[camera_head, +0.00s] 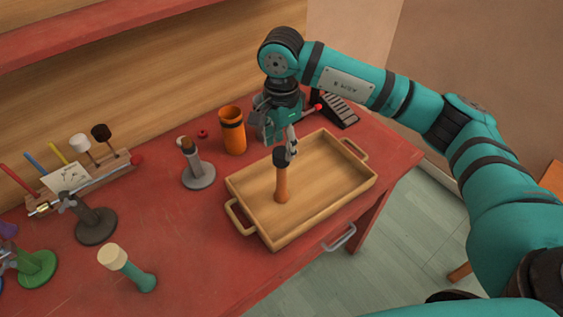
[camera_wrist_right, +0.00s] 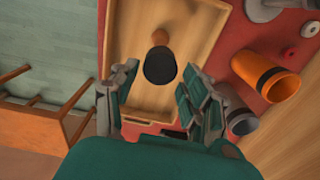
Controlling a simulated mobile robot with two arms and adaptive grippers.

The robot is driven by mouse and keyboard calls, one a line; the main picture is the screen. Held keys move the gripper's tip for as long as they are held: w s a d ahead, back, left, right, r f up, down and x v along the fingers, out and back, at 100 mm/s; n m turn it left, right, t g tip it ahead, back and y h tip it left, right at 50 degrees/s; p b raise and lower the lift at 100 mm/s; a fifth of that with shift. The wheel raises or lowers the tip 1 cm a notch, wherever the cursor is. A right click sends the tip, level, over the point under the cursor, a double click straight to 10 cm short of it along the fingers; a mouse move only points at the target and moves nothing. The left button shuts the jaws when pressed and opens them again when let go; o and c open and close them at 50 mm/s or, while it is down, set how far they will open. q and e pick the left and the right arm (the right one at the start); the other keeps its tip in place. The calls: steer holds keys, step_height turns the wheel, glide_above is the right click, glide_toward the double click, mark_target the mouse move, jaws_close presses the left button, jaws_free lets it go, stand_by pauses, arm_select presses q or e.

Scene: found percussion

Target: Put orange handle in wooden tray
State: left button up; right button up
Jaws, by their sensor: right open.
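The orange handle (camera_head: 282,186) stands upright inside the wooden tray (camera_head: 325,212), with a dark head on top. In the right wrist view the dark head hides most of the orange handle (camera_wrist_right: 160,38), and the wooden tray (camera_wrist_right: 190,22) lies below. My right gripper (camera_head: 284,143) is above the back part of the tray, close to the dark head. In the wrist view the open fingers of the right gripper (camera_wrist_right: 158,95) are spread apart, with the dark head just beyond and between their tips. My left gripper is not in view.
An orange cup (camera_head: 232,135) with a dark band and a grey stand (camera_head: 199,175) are left of the tray. A rack with mallets (camera_head: 95,175) is at the back. The table between is clear.

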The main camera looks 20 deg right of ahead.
steer(key=shift+r, duration=1.35)
